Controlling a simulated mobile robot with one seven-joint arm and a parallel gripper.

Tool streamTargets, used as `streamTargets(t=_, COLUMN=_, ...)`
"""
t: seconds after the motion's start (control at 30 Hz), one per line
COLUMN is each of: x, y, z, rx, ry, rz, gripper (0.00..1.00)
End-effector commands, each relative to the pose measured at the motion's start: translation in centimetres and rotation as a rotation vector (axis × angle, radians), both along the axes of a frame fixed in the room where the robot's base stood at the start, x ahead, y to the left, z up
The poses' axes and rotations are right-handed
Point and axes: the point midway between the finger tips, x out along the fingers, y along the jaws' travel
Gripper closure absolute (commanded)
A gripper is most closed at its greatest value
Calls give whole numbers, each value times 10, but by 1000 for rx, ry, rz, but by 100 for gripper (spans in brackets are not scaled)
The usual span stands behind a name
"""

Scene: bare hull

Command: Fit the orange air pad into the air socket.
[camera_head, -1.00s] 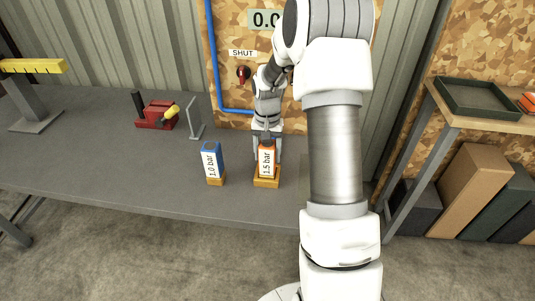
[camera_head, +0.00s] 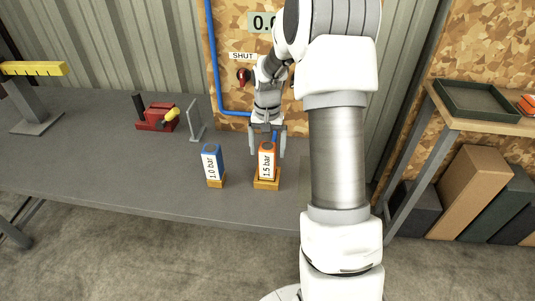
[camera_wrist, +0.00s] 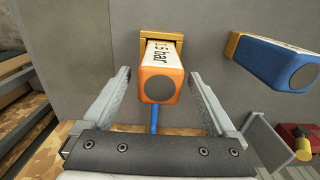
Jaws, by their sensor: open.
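The orange air pad (camera_head: 267,165), labelled 1.5 bar, stands upright in a wider ochre base (camera_head: 266,184) on the bench. This base may be the air socket; I cannot tell how deep the pad sits. My gripper (camera_head: 268,154) is above the pad, its open fingers on either side of the pad's top. In the wrist view the orange pad (camera_wrist: 162,84) lies between the spread fingers (camera_wrist: 159,76), with a visible gap on both sides. The ochre base (camera_wrist: 160,37) shows at its far end.
A blue pad (camera_head: 212,162) labelled 1.0 bar stands just left on an ochre foot. A thin grey upright plate (camera_head: 194,118) and a red device (camera_head: 158,115) stand farther left. A red valve (camera_head: 243,75) marked SHUT and a blue pipe (camera_head: 216,65) are on the back panel.

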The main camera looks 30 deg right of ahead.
Motion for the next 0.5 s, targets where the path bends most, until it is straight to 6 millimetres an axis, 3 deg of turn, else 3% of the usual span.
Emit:
streamTargets(t=0.03, x=1, y=0, z=15, rx=-2, ry=-5, rz=-1, gripper=8)
streamTargets(t=0.2, x=1, y=0, z=52, rx=-3, ry=-4, rz=0, gripper=8)
streamTargets(t=0.5, x=0, y=0, z=88, rx=-1, ry=-2, rz=1, gripper=8)
